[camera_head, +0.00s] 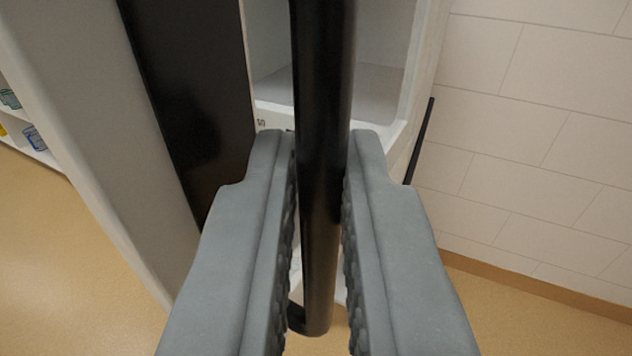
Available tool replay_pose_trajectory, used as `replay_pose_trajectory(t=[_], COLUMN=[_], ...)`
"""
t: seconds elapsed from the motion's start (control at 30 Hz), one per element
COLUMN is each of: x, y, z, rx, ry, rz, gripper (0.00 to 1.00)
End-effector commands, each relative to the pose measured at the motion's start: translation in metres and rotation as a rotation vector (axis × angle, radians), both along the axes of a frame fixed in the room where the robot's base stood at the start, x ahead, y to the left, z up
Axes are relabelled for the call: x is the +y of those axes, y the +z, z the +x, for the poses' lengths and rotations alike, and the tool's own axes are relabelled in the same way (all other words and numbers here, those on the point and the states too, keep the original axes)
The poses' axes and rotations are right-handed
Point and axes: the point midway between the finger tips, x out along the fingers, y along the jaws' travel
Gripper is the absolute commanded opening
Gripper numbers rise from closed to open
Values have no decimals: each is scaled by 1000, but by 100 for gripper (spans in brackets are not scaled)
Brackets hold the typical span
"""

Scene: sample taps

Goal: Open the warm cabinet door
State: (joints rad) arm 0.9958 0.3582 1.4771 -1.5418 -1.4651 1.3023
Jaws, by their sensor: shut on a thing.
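My gripper (318,142) is shut on a black upright bar handle (322,70), with one grey finger on each side of it. The handle's lower end bends back at the bottom middle. The warm cabinet door (60,90) is at the left, with a white frame and a dark panel (185,95). The door stands open, and part of the white cabinet interior (385,85) shows behind the handle. The handle and my fingers hide part of the interior and the cabinet's lower front.
A second black bar (420,140) juts out at the cabinet's right side. A pale tiled wall (540,130) stands at the right. Shelves with small coloured items (35,137) show at the far left. Tan floor (70,270) is clear at the lower left.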

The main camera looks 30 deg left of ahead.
Motion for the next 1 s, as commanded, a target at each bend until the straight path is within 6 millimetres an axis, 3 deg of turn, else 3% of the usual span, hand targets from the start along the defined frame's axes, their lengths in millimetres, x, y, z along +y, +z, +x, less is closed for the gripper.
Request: replay_pose_trajectory(t=[0.23, 0.73, 0.77, 0.83, 1.0], x=[-14, -16, -16, -16, -16], y=[-6, -6, -6, -5, -3], z=[2, 3, 3, 3, 2], rx=[6, 7, 7, 6, 4], ry=[34, 42, 43, 42, 42], rz=[5, 4, 4, 5, 3], gripper=[0, 0, 17, 30, 33])
